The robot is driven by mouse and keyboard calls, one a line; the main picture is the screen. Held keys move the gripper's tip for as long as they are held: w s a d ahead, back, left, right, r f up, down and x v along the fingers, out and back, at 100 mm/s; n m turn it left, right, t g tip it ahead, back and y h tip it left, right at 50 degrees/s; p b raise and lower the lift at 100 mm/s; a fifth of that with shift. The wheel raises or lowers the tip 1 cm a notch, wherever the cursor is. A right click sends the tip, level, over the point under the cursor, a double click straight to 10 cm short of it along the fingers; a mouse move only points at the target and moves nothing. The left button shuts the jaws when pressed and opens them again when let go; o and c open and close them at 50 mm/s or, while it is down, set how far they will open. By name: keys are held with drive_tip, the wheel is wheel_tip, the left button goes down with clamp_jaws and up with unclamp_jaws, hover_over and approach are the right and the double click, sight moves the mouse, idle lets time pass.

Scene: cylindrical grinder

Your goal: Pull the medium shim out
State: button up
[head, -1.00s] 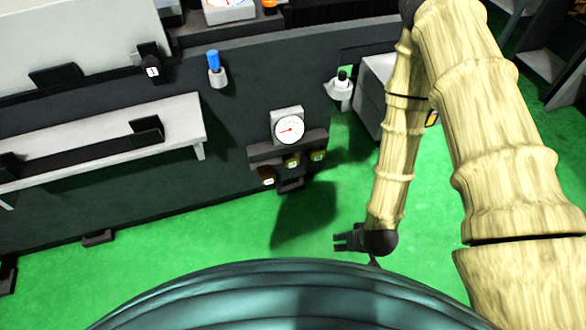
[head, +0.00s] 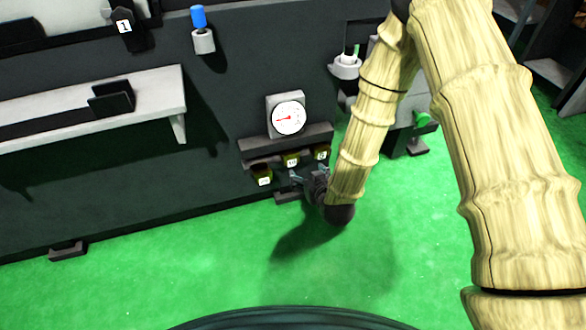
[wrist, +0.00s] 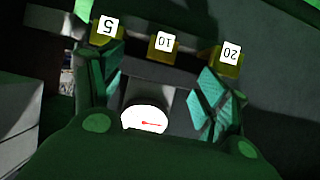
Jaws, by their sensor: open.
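Three yellow shims with white number tags sit in a row under a dial gauge. The middle one, tagged 10, is the medium shim (head: 292,160); it also shows upright-side-down in the wrist view (wrist: 163,45). The shim tagged 20 (head: 263,178) is left of it in the head view, and the shim tagged 5 (head: 321,153) is right. My gripper (head: 306,177) is just below the row, open and empty. In the wrist view its green-lit fingers (wrist: 160,68) are spread wide, with the medium shim ahead between them, apart from both.
The dial gauge (head: 289,118) stands on a dark block (head: 286,143) above the shims. A white ledge (head: 150,105) with a dark bracket (head: 110,97) is to the left. A blue-topped knob (head: 198,17) is above. The green floor (head: 180,270) is clear in front.

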sight(292, 155)
drive_tip(key=shift+t, duration=0.4)
drive_tip(key=b+x, duration=0.1)
drive_tip(key=x, duration=0.3)
drive_tip(key=r+b+x, duration=0.1)
drive_tip(key=b+x, duration=0.1)
drive_tip(key=x, duration=0.2)
drive_tip(key=a+b+x, duration=0.1)
drive_tip(key=b+x, duration=0.1)
drive_tip(key=x, duration=0.3)
drive_tip(key=shift+w+a+r, duration=0.1)
drive_tip(key=shift+w+r, duration=0.05)
drive_tip(key=c, duration=1.5)
drive_tip(key=shift+o, duration=0.2)
drive_tip(key=s+p, duration=0.1)
drive_tip(key=s, duration=0.1)
drive_tip(key=s+d+p, duration=0.1)
drive_tip(key=s+p, duration=0.1)
drive_tip(key=shift+d+r, duration=0.1)
drive_tip(key=shift+r, duration=0.05)
drive_tip(key=shift+s+d+f+p, duration=0.2)
drive_tip(key=shift+s+f+p, duration=0.1)
drive_tip(key=shift+s, duration=0.3)
